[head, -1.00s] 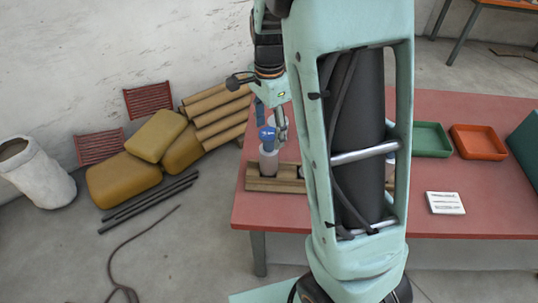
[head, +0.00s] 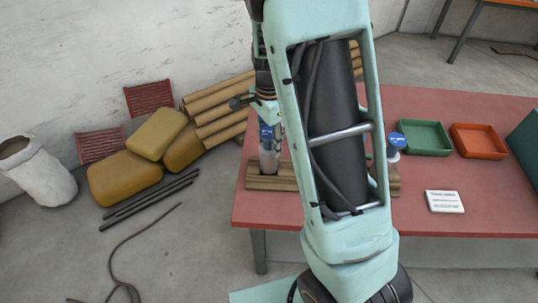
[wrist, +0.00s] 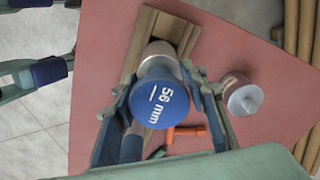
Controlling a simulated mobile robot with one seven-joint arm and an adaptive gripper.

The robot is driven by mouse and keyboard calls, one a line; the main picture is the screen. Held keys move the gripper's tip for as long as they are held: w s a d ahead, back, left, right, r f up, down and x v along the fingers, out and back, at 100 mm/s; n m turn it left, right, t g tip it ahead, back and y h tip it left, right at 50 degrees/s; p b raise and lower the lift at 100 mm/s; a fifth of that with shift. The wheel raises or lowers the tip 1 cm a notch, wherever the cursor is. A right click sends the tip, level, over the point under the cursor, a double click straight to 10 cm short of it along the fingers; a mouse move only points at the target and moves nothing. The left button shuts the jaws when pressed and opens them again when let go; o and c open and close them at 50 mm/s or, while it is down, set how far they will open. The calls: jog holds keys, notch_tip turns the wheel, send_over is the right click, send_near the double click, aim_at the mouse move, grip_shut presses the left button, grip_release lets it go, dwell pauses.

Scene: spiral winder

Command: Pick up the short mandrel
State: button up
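A grey mandrel (head: 269,162) with a blue cap stands at the left part of the wooden rack (head: 262,183) on the red table. In the wrist view its blue cap (wrist: 160,115) reads "56 mm", and its grey body (wrist: 159,50) shows beyond the cap. My gripper (head: 269,128) is over this mandrel, pointing down. In the wrist view my gripper (wrist: 157,95) is open, with one finger on each side of the mandrel. A gap shows at the left finger; contact at the right finger is unclear. Another blue-capped mandrel (head: 396,146) stands right of my arm.
A grey cylindrical piece (wrist: 240,97) stands right of the gripper in the wrist view. A green tray (head: 425,138), an orange tray (head: 478,141) and a white label card (head: 444,202) lie on the table's right. My arm hides the rack's middle.

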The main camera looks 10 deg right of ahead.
aim_at(269, 131)
grip_shut()
jog(key=shift+r, duration=0.1)
jog(key=shift+r+p, duration=0.75)
notch_tip(269, 131, up, 2)
jog(key=shift+p, duration=0.8)
jog(key=s+d+r+p, duration=0.2)
jog(key=s+d+r, duration=0.1)
jog(key=s+r, duration=0.3)
jog(key=s+d+r+p, duration=0.2)
jog(key=s+d+r, duration=0.2)
jog(key=s+r, duration=0.2)
jog(key=shift+r, duration=1.2)
